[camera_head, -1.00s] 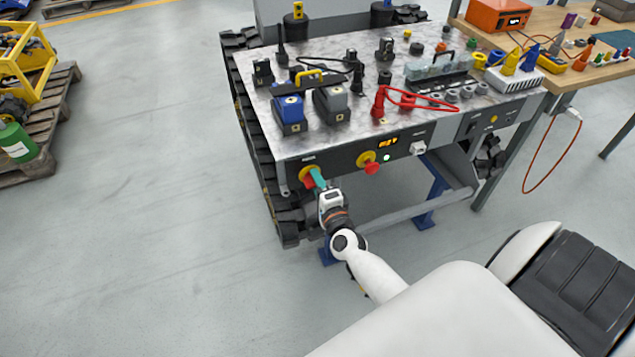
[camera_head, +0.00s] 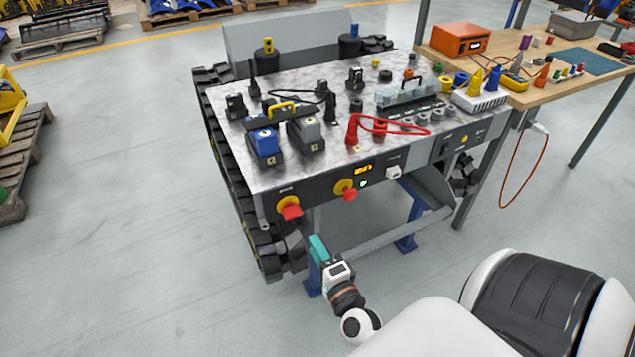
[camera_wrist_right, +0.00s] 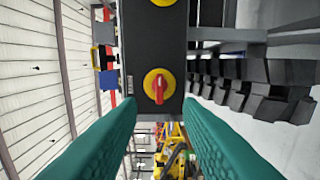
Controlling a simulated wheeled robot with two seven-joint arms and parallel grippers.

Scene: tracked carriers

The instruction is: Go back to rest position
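My right gripper (camera_head: 318,250) is in front of the tracked carrier (camera_head: 330,95), below its front panel and apart from it. In the right wrist view its two teal fingers (camera_wrist_right: 160,135) are spread wide with nothing between them. Beyond them the carrier's black panel shows a red rotary switch on a yellow disc (camera_wrist_right: 159,87). In the head view that red and yellow switch (camera_head: 289,207) is at the panel's left end, above the gripper. My left gripper is not in view.
A second red and yellow switch (camera_head: 345,189) is on the panel. Blue and grey battery blocks and a red cable (camera_head: 395,126) lie on the carrier's top. A wooden workbench (camera_head: 545,80) stands at the right.

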